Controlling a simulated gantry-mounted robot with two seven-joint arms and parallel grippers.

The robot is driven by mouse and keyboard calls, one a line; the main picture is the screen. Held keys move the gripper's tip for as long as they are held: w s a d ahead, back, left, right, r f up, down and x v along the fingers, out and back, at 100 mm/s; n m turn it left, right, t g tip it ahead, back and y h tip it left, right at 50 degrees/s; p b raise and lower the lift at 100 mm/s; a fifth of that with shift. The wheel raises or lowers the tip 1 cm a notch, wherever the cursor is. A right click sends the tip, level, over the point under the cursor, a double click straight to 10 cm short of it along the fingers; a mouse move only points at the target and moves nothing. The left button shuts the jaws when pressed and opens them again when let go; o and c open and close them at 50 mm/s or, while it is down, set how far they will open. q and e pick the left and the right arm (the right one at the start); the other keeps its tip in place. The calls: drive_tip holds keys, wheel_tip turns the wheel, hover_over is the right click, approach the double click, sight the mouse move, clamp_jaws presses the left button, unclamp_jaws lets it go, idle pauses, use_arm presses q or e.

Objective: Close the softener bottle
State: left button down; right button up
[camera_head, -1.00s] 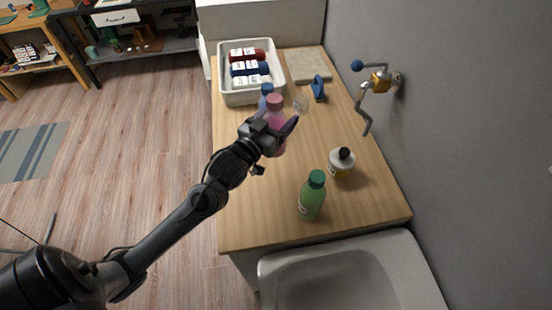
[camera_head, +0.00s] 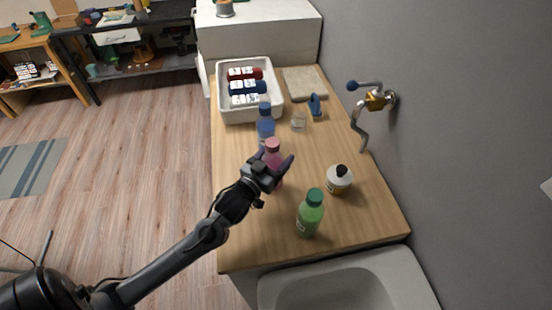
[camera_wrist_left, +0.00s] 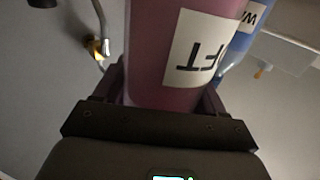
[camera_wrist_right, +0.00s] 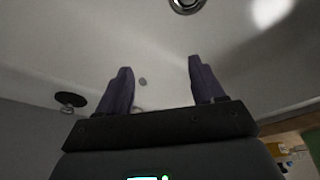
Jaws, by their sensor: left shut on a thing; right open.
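The pink softener bottle (camera_head: 273,151) stands upright over the left part of the wooden counter in the head view. Its pink top is visible, but I cannot tell whether the cap is closed. My left gripper (camera_head: 278,165) is shut around its body, which it partly hides. In the left wrist view the bottle (camera_wrist_left: 160,60) fills the space between the fingers, and its white label ends in "FT". I cannot tell whether its base touches the counter. My right gripper (camera_wrist_right: 160,72) is open and empty in the right wrist view, facing the pale sink.
A blue bottle (camera_head: 266,125) stands just behind the softener. A green bottle (camera_head: 310,215) and a white bottle with a black top (camera_head: 339,181) stand nearer right. A white bin (camera_head: 236,108), a small clear glass (camera_head: 298,122) and a blue item (camera_head: 315,106) are farther back. The sink (camera_head: 340,285) lies in front.

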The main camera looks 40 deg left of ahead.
use_arm(q)
drive_tip(key=shift+f, duration=0.6)
drive_tip(key=shift+f, duration=0.15)
drive_tip(key=shift+c, duration=0.4)
unclamp_jaws()
drive_tip(key=shift+s, duration=0.1)
drive_tip(key=s+d+b, duration=0.1)
drive_tip(key=s+b, duration=0.1)
drive_tip(key=s, duration=0.9)
drive_tip(key=shift+s+d, duration=0.25)
drive_tip(key=shift+s, duration=0.1)
drive_tip(key=shift+s+r, duration=0.1)
drive_tip(key=shift+r, duration=0.1)
